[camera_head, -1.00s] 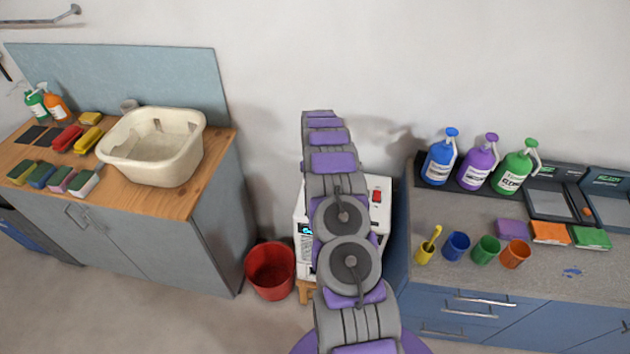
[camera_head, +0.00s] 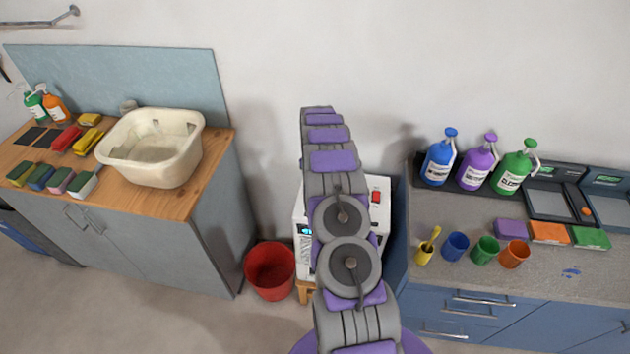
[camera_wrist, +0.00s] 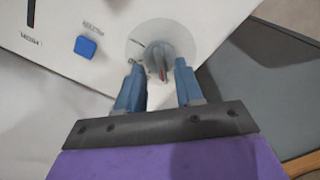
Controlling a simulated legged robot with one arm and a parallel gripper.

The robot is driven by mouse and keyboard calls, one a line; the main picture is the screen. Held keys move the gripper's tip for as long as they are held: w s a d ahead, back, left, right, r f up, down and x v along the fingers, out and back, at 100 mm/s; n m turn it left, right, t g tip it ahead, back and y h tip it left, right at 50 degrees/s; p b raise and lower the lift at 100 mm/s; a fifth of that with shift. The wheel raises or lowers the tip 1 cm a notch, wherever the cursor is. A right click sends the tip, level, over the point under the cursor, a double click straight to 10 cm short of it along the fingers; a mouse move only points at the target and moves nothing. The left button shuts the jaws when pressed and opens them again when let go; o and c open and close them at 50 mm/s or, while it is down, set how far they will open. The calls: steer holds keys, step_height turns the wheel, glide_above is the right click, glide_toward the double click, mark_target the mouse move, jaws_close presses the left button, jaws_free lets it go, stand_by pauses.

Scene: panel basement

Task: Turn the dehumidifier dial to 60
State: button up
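The dehumidifier is a white box (camera_head: 381,187) standing between the two counters, with a red switch on top and a small lit display. My arm hides much of its middle in the head view. In the wrist view its white panel (camera_wrist: 55,62) carries a grey dial (camera_wrist: 170,50) with a red pointer mark on a pale round plate. The scale numbers are not readable. My gripper (camera_wrist: 159,68) is open, its two blue fingers apart at the dial's near edge, one toward each side. I cannot tell whether they touch it. The gripper is hidden in the head view.
A blue square button (camera_wrist: 86,47) sits left of the dial. A red bucket (camera_head: 270,272) stands on the floor left of the dehumidifier. A wooden-topped counter (camera_head: 160,200) is at left, and a blue cabinet (camera_head: 470,303) stands close at right.

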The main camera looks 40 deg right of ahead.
step_height(320, 180, up, 16)
steer(key=p, duration=0.1)
steer(key=shift+p, duration=0.3)
steer(key=shift+f, duration=0.1)
stand_by(0.3)
